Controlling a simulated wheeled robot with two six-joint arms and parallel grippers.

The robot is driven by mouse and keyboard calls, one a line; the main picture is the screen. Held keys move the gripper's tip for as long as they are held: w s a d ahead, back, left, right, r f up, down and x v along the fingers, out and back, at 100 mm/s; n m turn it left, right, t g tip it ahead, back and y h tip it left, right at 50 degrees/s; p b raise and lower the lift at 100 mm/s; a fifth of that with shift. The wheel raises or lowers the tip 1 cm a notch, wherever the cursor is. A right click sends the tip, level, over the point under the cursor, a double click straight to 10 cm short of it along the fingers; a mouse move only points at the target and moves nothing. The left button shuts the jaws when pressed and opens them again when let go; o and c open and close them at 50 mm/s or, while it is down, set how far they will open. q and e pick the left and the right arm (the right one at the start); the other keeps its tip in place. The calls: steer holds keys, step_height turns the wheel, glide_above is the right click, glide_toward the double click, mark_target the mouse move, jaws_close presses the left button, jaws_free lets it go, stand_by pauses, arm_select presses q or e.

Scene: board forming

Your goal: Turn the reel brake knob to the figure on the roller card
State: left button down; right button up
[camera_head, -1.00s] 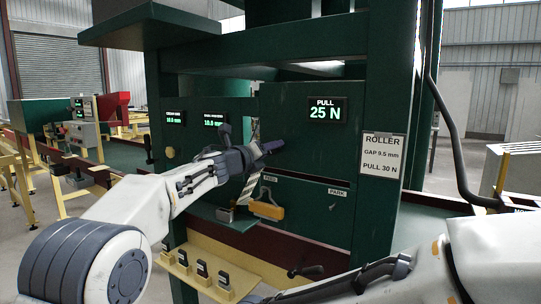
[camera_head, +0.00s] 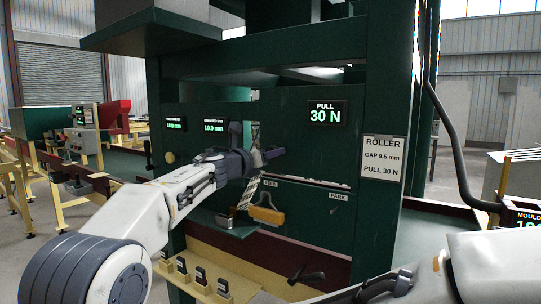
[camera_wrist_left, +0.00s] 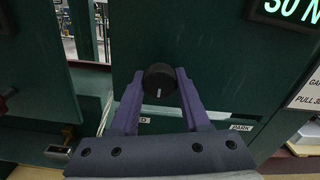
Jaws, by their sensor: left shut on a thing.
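The reel brake knob (camera_wrist_left: 160,78) is a black round knob with a white index mark, on the dark green panel in the left wrist view. The purple fingers of my left gripper (camera_wrist_left: 159,92) are shut on it from both sides. In the head view my left gripper (camera_head: 268,155) reaches the panel below the PULL display (camera_head: 325,114), which reads 30 N; the knob is hidden there. The roller card (camera_head: 382,158) reads GAP 9.5 mm and PULL 30 N. My right forearm shows at the lower right; its gripper is out of view.
A dark crank handle (camera_head: 307,275) sticks out lower down. Two small displays (camera_head: 214,125) are at the left, above a row of switches (camera_head: 201,276).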

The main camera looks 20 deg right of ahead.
arm_select(q)
steer(key=shift+d+f, duration=0.15)
steer(key=shift+f, duration=0.15)
steer(key=shift+c, duration=1.9)
jaws_free()
steer(key=shift+s+r, duration=0.1)
steer(key=shift+r, duration=0.1)
steer(key=shift+s+a, duration=0.1)
steer(key=shift+a, duration=0.2)
steer(key=b+v, duration=0.5)
steer(key=v, duration=0.5)
steer(key=shift+b, duration=0.4)
